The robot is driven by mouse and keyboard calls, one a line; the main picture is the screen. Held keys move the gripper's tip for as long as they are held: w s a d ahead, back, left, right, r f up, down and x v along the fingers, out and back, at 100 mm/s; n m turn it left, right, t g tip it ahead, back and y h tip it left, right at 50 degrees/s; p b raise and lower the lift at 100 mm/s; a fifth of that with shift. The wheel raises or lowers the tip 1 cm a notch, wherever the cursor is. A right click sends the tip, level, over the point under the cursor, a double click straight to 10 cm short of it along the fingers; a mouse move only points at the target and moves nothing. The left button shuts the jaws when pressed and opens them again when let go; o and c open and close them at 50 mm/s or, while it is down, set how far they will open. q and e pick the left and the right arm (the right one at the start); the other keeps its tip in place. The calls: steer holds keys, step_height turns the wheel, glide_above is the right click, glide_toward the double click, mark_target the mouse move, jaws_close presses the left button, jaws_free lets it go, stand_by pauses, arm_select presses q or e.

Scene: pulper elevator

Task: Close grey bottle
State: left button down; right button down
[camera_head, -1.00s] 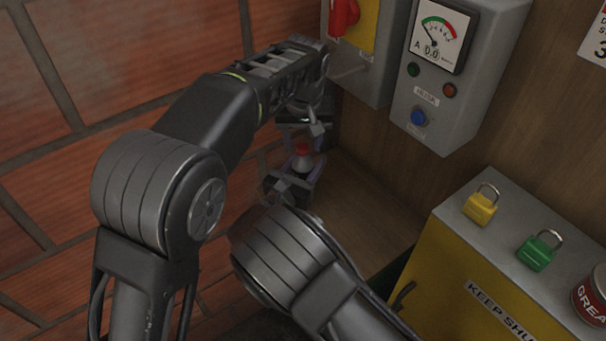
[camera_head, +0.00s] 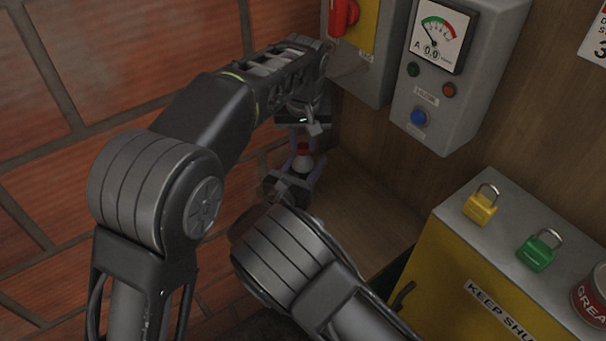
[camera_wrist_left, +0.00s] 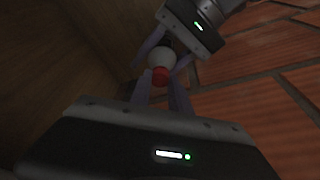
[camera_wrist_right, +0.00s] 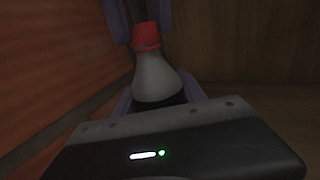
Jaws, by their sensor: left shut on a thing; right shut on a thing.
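The grey bottle (camera_head: 303,163) is upright between my grippers, with the red cap (camera_head: 304,149) on its neck. In the right wrist view the pale conical bottle (camera_wrist_right: 156,80) has the red cap (camera_wrist_right: 146,36) at its top. My right gripper (camera_head: 295,177) is shut on the bottle's lower, dark part from below. My left gripper (camera_head: 304,145) comes from above and is shut on the red cap. In the left wrist view its purple fingers reach to the cap (camera_wrist_left: 160,76). Whether the cap is fully seated cannot be told.
A brick wall (camera_head: 60,200) stands close on the left. A grey meter box (camera_head: 450,80) and a switch box with a red handle (camera_head: 343,17) hang above right. A yellow cabinet (camera_head: 470,270) carries a yellow padlock (camera_head: 481,208), a green padlock (camera_head: 538,252) and a tin (camera_head: 592,295).

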arm_select(q)
steer(key=shift+a+m, duration=0.1)
steer(key=shift+m, duration=0.5)
steer(key=c, duration=1.1)
jaws_free()
steer(key=shift+s+r, duration=0.1)
steer(key=shift+r, duration=0.35)
steer(key=s+r, duration=0.1)
steer(key=s, duration=0.3)
steer(key=s+a+r, duration=0.1)
steer(key=s, duration=0.3)
steer(key=s+r, duration=0.2)
steer(key=s, duration=0.3)
steer(key=shift+a, duration=0.15)
